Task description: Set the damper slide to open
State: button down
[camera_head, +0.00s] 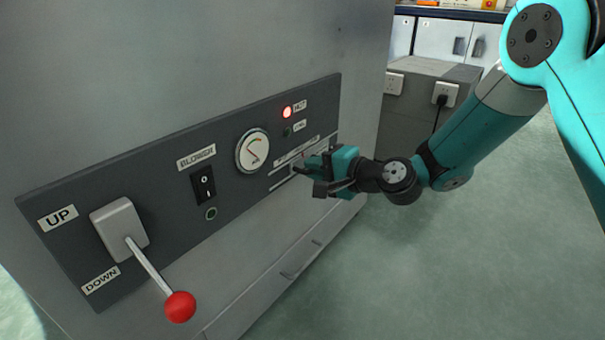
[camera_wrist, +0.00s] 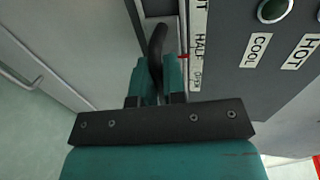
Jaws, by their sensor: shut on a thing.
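The damper slide's black handle (camera_wrist: 157,42) stands up between my gripper's fingers in the wrist view. My gripper (camera_wrist: 160,78) is shut on this handle. A small red pointer (camera_wrist: 184,57) shows beside the scale, level with the lower part of the HALF label (camera_wrist: 199,46). The OPEN label (camera_wrist: 196,78) sits just beyond it, nearer my gripper's palm. In the head view my gripper (camera_head: 312,175) is at the right end of the dark control panel (camera_head: 150,185), and it hides much of the slide.
A lever with a red ball (camera_head: 180,306) juts out at the panel's left. A blower switch (camera_head: 203,184), a round gauge (camera_head: 252,150) and a lit red HOT lamp (camera_head: 287,112) lie between. A grey cabinet with sockets (camera_head: 445,93) stands behind my arm. The floor at right is clear.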

jog(key=w+d, duration=0.1)
jog(key=w, duration=0.1)
jog(key=w+d+p, duration=0.1)
jog(key=d, duration=0.1)
jog(key=shift+w, duration=0.4)
jog(key=c, duration=1.2)
grip_release()
jog(key=shift+d, duration=0.1)
jog(key=p+v, duration=0.5)
jog(key=v, duration=1.2)
jog(key=shift+s+d, duration=0.1)
jog(key=shift+s, duration=0.15)
